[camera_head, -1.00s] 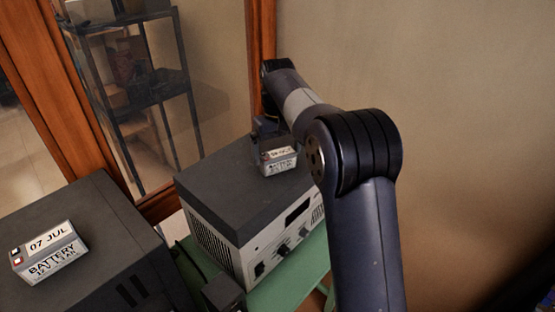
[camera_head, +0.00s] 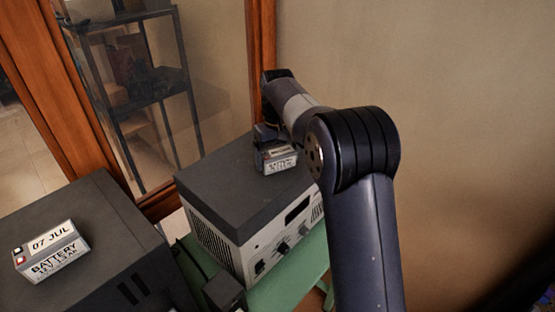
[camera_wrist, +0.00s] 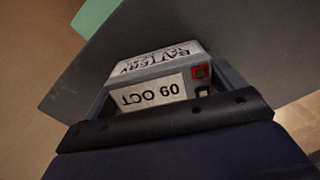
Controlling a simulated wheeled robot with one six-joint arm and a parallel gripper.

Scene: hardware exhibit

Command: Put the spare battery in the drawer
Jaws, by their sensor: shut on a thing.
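My gripper (camera_head: 267,134) is shut on a grey battery (camera_head: 277,160) with a white label, over the dark top of a bench power unit. I cannot tell whether the battery touches that top. In the wrist view this battery (camera_wrist: 158,85) shows "09 OCT" upside down, with a red and a dark terminal, between the fingers of my gripper (camera_wrist: 163,82). A second grey battery (camera_head: 50,252), labelled "07 JUL", lies on a dark cabinet at the left. I cannot make out a drawer in these views.
The power unit (camera_head: 245,238) has knobs on its front and stands on a green table (camera_head: 285,268). The dark cabinet (camera_head: 100,215) is at the left. A wood-framed glass pane and a black shelf (camera_head: 150,85) are behind. A plain wall is at the right.

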